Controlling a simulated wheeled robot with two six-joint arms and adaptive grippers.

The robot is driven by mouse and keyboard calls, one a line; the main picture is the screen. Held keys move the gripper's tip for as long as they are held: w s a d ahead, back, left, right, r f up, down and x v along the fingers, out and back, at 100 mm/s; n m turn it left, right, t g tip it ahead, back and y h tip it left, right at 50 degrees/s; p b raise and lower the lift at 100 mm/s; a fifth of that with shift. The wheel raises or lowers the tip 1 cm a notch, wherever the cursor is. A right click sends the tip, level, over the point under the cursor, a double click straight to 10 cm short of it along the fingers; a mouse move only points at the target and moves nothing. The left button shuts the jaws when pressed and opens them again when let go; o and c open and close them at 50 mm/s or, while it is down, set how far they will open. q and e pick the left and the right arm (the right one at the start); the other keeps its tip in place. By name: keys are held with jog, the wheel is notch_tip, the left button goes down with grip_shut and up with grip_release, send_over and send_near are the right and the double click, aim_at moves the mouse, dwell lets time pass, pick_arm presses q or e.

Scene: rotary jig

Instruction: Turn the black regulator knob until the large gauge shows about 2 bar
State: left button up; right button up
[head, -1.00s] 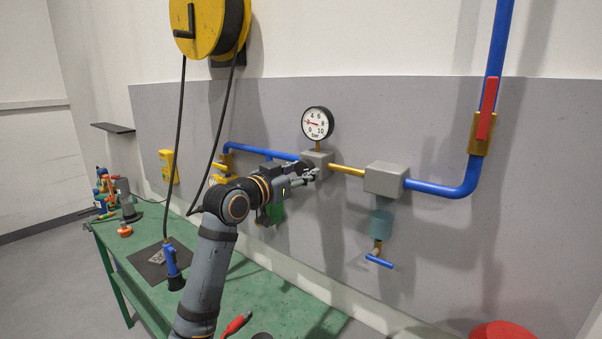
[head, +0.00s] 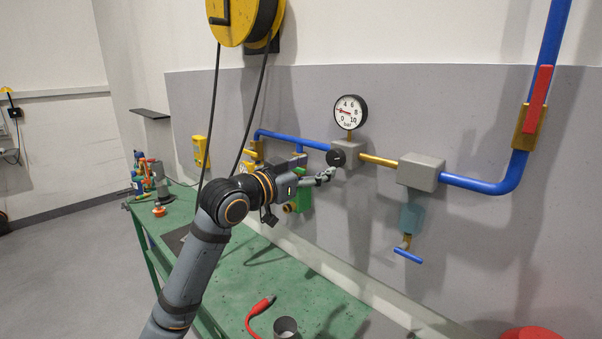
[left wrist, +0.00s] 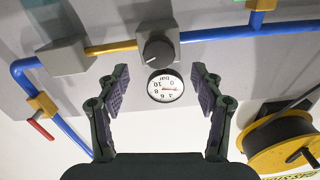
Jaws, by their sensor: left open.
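The black regulator knob (head: 336,157) sits on the front of a grey block on the wall pipe. It also shows in the left wrist view (left wrist: 158,52), with a pale pointer line. The large gauge (head: 350,112) stands above it; its red needle points left, between the 0 and the 4, and the figure there is unreadable. It appears upside down in the wrist view (left wrist: 165,87). My left gripper (head: 328,176) is open and empty, just below and in front of the knob, apart from it. Its fingers (left wrist: 163,83) frame the gauge. My right gripper is out of view.
A yellow hose reel (head: 243,18) hangs upper left with a black hose. A red-handled valve (head: 537,100) and a grey block with a blue bowl (head: 412,215) are at right. The green bench (head: 262,280) carries a red plug (head: 266,303) and a grey cup (head: 285,327).

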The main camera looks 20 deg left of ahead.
pick_arm(q)
jog(key=v, duration=0.5)
jog(key=shift+s, duration=0.1)
dwell(0.5)
